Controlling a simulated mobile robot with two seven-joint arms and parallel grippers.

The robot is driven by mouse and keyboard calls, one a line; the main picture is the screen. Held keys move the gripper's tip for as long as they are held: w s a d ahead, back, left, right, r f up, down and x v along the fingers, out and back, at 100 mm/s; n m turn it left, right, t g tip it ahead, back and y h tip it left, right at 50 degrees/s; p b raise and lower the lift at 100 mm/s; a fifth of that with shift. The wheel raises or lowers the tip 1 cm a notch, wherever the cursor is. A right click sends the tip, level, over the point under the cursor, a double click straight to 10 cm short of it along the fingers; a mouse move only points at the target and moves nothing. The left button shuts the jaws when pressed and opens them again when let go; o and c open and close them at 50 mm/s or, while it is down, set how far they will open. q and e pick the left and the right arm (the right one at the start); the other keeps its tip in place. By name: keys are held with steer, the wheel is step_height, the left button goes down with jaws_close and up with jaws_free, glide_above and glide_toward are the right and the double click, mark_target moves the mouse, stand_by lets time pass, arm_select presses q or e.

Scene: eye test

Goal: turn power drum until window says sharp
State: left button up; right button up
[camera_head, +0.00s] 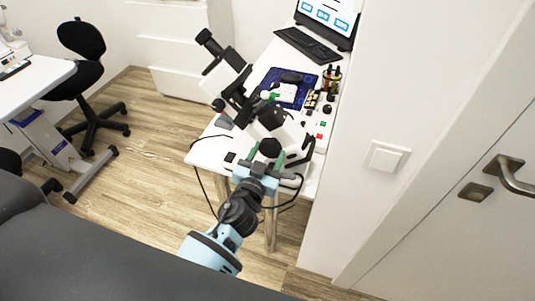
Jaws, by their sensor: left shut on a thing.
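A black and white lensmeter-like instrument (238,95) stands tilted on the white table, its eyepiece up at the left. The power drum (270,147) appears to be the round black knob low on its near side. My left gripper (267,155) reaches up from below, with green fingers on either side of this knob, and is shut on it. The fingers and the gripper body hide part of the knob. I cannot make out the window or any word in it. My right gripper is not in view.
The white table (203,152) carries a blue mat (306,93), a black keyboard (308,44), a screen and small bottles (331,78). A white wall closes off the right, with a door beyond.

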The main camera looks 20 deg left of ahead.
arm_select(q)
steer(key=m, duration=1.3)
steer(key=shift+a+r, duration=0.1)
steer(key=shift+r, duration=0.05)
steer(key=shift+m, duration=1)
steer(key=o, duration=1)
